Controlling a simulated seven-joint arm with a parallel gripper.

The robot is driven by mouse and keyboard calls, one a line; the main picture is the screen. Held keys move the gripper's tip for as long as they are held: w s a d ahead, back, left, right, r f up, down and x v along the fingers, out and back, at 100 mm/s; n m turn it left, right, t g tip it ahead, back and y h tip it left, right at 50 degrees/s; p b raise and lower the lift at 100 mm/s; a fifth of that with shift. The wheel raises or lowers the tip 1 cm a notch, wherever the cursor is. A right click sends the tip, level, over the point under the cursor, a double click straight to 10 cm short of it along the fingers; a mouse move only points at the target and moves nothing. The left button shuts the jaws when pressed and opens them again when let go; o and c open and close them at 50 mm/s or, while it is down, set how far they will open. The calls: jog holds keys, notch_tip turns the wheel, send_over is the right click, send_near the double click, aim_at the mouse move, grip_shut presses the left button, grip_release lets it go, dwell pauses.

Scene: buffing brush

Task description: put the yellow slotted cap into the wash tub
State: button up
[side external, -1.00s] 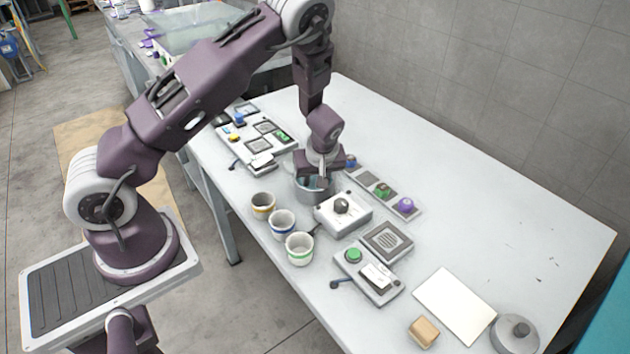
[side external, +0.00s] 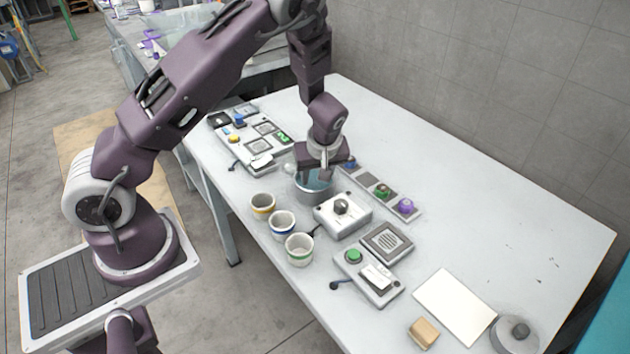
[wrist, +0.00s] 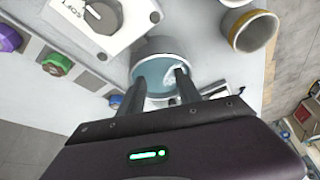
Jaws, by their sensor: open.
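The wash tub (side external: 313,193) is a round grey tub with blue water, standing mid-table; it also shows in the wrist view (wrist: 150,50). My gripper (side external: 323,174) is just above the tub. In the wrist view my gripper (wrist: 159,84) is open, its two fingers apart over the water, with nothing seen between them. A pale patch shows in the water beside one finger; I cannot tell what it is. A small yellow piece (side external: 235,139) sits on the panel at the back left; it is too small to show a slot. No yellow cap is visible in the tub.
Several banded cups, including a yellow-banded cup (side external: 262,206), stand left of the tub. A dial box (side external: 342,214) sits close in front. A strip with blue, green and purple knobs (side external: 383,191) lies to its right.

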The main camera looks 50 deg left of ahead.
jog(key=s+d+r+m+t+h, duration=0.1)
jog(key=s+d+r+m, duration=0.2)
jog(key=r, duration=0.5)
jog(key=s+d+r+m+h, duration=0.1)
jog(key=s+d+r+h, duration=0.15)
jog(key=s+r, duration=0.35)
jog(key=s+d+r+m+t+h, duration=0.1)
jog(key=s+d+r+m, duration=0.2)
jog(key=r, duration=0.6)
jog(key=s+d+r+m+t, duration=0.1)
jog(key=s+r+m, duration=0.1)
jog(key=s, duration=0.4)
jog(key=s+d+r+m, duration=0.2)
jog(key=s+m, duration=0.2)
jog(key=s, duration=0.3)
jog(key=shift+s+r+t, duration=0.3)
jog(key=shift+t, duration=0.1)
